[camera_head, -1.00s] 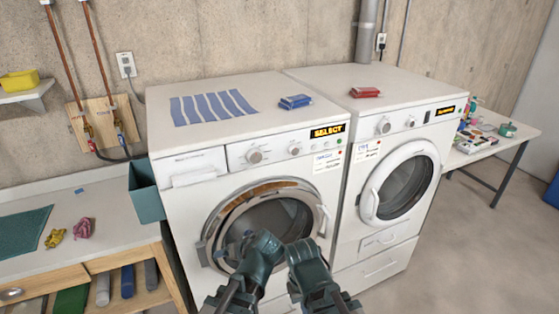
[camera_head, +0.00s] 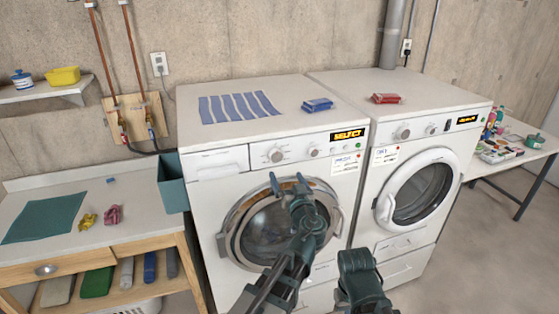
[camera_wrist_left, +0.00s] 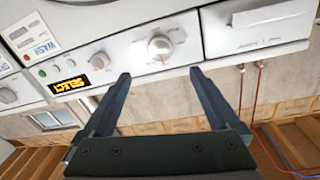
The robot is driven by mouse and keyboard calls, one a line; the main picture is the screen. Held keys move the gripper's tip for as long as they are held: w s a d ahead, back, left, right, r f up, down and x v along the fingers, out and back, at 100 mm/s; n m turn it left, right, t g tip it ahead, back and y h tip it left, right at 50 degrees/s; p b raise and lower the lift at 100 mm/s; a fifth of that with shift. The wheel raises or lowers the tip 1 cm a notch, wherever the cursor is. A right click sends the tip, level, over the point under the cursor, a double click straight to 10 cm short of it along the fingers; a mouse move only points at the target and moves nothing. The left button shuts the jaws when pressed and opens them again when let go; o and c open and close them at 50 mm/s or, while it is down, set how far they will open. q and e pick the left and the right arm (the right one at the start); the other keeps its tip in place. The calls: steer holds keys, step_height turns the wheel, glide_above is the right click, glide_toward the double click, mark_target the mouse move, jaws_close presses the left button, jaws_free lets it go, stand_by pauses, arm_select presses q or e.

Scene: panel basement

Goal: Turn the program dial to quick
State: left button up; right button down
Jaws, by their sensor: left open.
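The washer (camera_head: 220,200) on the left has a round silver dial (camera_head: 275,155) on its front panel, with a smaller knob (camera_head: 314,151) and a lit display (camera_head: 347,134) reading SELECT to its right. My left gripper (camera_head: 287,179) is open and empty, fingers upward, in front of the door just below the dial. In the left wrist view, which is upside down, the dial (camera_wrist_left: 160,47) appears beyond and between the open fingertips (camera_wrist_left: 160,74), not between the jaws. My right gripper (camera_head: 357,265) is low, in front of the washer's right side; its jaws are unclear.
A dryer (camera_head: 345,95) with its own dial (camera_head: 402,132) stands right of the washer. Blue strips (camera_head: 238,106), a blue packet (camera_head: 317,105) and a red packet (camera_head: 386,98) lie on the machine tops. A low bench (camera_head: 110,210) stands left. Floor shows clear at lower right.

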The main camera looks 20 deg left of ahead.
mark_target(277, 157)
arm_select(q)
steer(key=x, duration=1.1)
steer(key=shift+w+a, duration=0.1)
steer(key=c, duration=1.4)
